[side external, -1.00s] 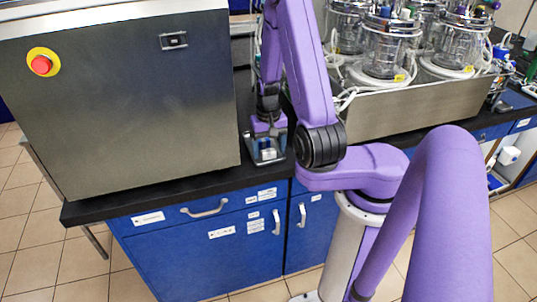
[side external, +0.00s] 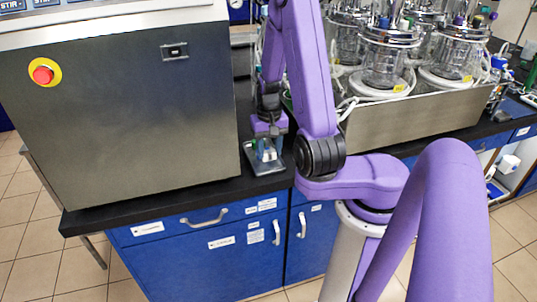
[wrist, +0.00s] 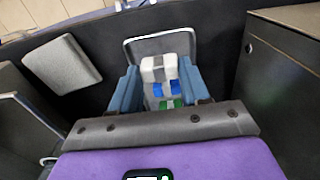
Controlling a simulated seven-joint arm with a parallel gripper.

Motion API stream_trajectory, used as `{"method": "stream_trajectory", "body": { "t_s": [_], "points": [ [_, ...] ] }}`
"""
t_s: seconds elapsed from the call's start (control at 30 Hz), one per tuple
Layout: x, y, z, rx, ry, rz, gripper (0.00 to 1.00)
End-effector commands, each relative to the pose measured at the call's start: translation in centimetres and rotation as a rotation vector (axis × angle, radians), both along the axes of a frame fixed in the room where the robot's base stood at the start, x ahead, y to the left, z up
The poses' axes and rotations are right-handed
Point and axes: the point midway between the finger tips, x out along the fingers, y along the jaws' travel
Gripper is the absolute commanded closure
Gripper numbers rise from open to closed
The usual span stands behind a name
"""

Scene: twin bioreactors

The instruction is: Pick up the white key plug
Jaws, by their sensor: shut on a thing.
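The white key plug (wrist: 159,68) is between the fingertips of my gripper (wrist: 159,76) in the wrist view. My gripper is shut on it, with one blue-grey finger on each side. A blue plug (wrist: 160,90) and a green plug (wrist: 170,104) show behind it, nearer the palm. A grey tray (wrist: 163,42) lies below them. In the side external view, my gripper (side external: 266,148) is over the tray (side external: 262,171) on the black bench, and a small white piece (side external: 268,155) shows between the fingers. The exact gap between plug and tray is hard to tell.
A large steel cabinet (side external: 140,110) with a red stop button (side external: 43,75) stands close to the left. A steel trough (side external: 425,117) with several glass vessels is to the right. A grey square pad (wrist: 62,63) lies left of the tray in the wrist view.

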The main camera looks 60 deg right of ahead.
Motion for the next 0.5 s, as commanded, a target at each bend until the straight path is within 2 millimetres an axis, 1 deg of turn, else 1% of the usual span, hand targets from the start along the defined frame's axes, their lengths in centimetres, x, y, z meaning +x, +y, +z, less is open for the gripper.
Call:
{"method": "stream_trajectory", "body": {
  "t_s": [0.03, 0.3, 0.4, 0.5],
  "points": [
    [-0.6, 0.2, 0.7, -0.001, -0.001, -0.003, 0.85],
    [-3.4, 1.3, 4.3, -0.002, -0.002, -0.003, 0.85],
    [-4.4, 1.7, 5.6, -0.002, -0.002, -0.003, 0.85],
    [-6.1, 2.4, 6.4, -0.001, 0.000, -0.005, 0.85]
  ]
}}
